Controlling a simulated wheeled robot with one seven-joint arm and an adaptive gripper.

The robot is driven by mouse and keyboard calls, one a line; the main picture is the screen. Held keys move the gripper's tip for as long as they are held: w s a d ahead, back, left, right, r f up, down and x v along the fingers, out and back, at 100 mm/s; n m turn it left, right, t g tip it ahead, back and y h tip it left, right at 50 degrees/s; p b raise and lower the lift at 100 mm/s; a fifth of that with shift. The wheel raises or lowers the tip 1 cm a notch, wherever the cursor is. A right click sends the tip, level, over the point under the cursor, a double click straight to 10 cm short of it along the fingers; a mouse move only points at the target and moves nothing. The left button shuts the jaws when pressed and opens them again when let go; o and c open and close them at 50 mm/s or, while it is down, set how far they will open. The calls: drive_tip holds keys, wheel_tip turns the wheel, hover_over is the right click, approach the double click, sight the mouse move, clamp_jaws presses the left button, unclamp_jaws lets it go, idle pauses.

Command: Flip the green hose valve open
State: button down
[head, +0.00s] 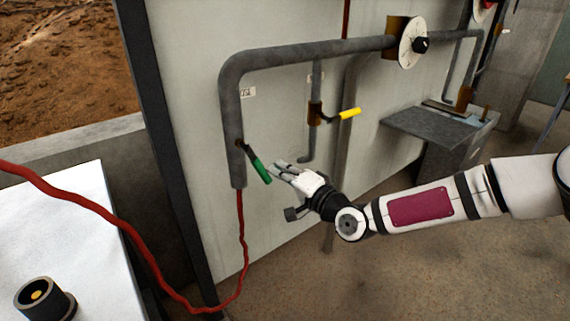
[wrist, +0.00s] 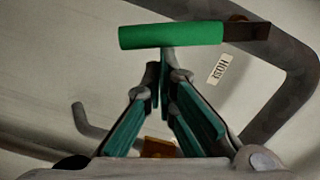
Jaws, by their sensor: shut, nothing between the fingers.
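The green hose valve handle (head: 261,170) sits on a grey pipe (head: 230,110) and slants down to the right from its pivot. In the wrist view the green handle (wrist: 172,35) lies across the picture just beyond my fingertips. My gripper (head: 276,170) is just right of the handle's lower part. It also shows in the wrist view (wrist: 163,82), with its fingers together and nothing between them. I cannot tell whether the fingertips touch the handle.
A "HOSE" label (wrist: 218,69) is beside the pipe. A yellow-handled valve (head: 350,114) stands to the right, near a white round dial (head: 412,42). A red hose (head: 241,235) hangs below the pipe. A white table (head: 75,225) is at the left, and a grey bench (head: 430,125) at the right.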

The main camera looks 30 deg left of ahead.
sight(264, 178)
drive_tip(key=shift+s+a+f+m+b, duration=0.3)
drive_tip(key=shift+s+f+m, duration=0.25)
drive_tip(key=shift+s+m, duration=0.4)
drive_tip(key=shift+s+a+f+m+b, duration=0.2)
drive_tip(key=shift+s+a+f+m, duration=0.25)
drive_tip(key=shift+m, duration=0.8)
drive_tip(key=shift+s+d, duration=0.1)
drive_tip(key=shift+s, duration=0.05)
